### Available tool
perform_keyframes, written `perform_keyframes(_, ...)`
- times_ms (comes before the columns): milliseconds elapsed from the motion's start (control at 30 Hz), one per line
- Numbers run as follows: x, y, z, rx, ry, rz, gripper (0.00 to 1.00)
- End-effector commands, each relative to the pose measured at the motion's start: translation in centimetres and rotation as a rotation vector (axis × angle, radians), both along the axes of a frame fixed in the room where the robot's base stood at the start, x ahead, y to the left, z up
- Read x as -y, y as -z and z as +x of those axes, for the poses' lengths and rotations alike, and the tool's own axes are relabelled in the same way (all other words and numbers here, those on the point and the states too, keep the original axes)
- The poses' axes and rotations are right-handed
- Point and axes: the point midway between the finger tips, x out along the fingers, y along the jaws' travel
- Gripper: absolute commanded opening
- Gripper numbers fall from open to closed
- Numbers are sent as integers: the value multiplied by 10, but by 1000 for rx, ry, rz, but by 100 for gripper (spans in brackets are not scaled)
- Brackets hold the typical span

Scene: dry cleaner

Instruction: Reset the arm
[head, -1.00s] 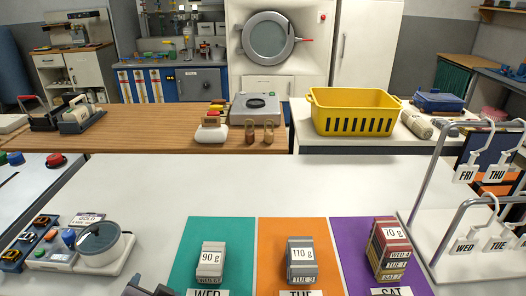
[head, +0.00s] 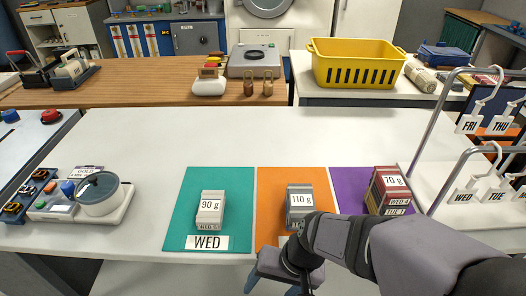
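My arm reaches in from the lower right in the head view. My gripper (head: 275,284) hangs at the front edge of the white table, below the orange mat (head: 268,190). Its fingers look spread apart with nothing visible between them, though the tips are partly cut off by the picture's bottom edge. The arm hides the front of the orange mat and much of the purple mat (head: 345,180).
A grey stack marked 90 g (head: 210,210) stands on the teal mat (head: 185,215), a 110 g stack (head: 300,205) on the orange, a dark red 70 g stack (head: 388,190) on the purple. A scale (head: 98,195) sits left; a hanger rack (head: 437,135) right.

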Motion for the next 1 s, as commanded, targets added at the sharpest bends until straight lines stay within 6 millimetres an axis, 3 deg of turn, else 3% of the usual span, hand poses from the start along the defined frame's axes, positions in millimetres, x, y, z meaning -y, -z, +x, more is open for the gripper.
perform_keyframes(33,23,-2,3,4,-10,-49,67)
perform_keyframes(100,51,-1,3,5,-36,-113,67)
perform_keyframes(333,134,-6,-1,-14,-103,-301,67)
perform_keyframes(800,133,-117,-1,-12,-115,-304,67)
perform_keyframes(1000,133,-152,-1,-12,-116,-304,67)
